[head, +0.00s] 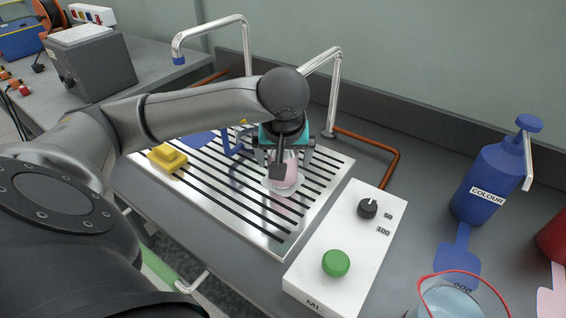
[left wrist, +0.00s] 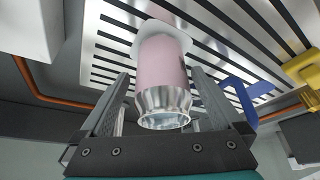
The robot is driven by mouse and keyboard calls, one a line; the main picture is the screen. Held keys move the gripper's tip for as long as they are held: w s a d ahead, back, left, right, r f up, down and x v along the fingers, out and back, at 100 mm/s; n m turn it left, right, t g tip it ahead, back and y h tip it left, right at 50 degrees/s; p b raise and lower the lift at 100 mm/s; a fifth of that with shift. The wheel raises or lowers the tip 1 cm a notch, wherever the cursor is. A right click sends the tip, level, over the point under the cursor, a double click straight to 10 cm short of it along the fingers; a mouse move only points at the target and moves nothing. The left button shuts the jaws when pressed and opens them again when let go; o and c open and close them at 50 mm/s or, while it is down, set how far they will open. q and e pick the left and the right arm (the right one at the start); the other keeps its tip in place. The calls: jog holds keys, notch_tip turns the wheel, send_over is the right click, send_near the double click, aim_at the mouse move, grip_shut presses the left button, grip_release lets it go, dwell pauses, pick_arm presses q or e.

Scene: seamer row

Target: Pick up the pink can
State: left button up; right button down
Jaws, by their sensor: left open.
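The pink can (left wrist: 163,62) has a bare silver neck and an open silver rim. It stands on a whitish round pad (left wrist: 187,38) on the slatted metal drain tray (head: 285,240). In the head view the can (head: 293,171) shows only in part behind my left gripper (head: 291,160). In the left wrist view my left gripper (left wrist: 160,88) is open, with one finger on each side of the can. The can lies between the fingers, and a gap shows on both sides near the neck. My right gripper is not in view.
A yellow block (head: 167,158) and blue parts (head: 231,142) are on the tray. Two bent metal spouts (head: 335,85) rise behind it. A white control box (head: 345,250) stands right of the tray. A blue bottle (head: 489,180) and a clear jug (head: 450,303) are farther right.

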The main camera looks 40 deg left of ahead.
pick_arm(q)
jog(key=shift+b+x, duration=0.4)
jog(key=shift+x, duration=1.35)
jog(key=shift+s, duration=0.1)
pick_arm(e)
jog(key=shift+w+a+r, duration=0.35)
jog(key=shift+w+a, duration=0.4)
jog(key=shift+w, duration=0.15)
pick_arm(q)
jog(key=shift+c, duration=0.4)
jog(key=shift+a+r, duration=0.1)
grip_shut()
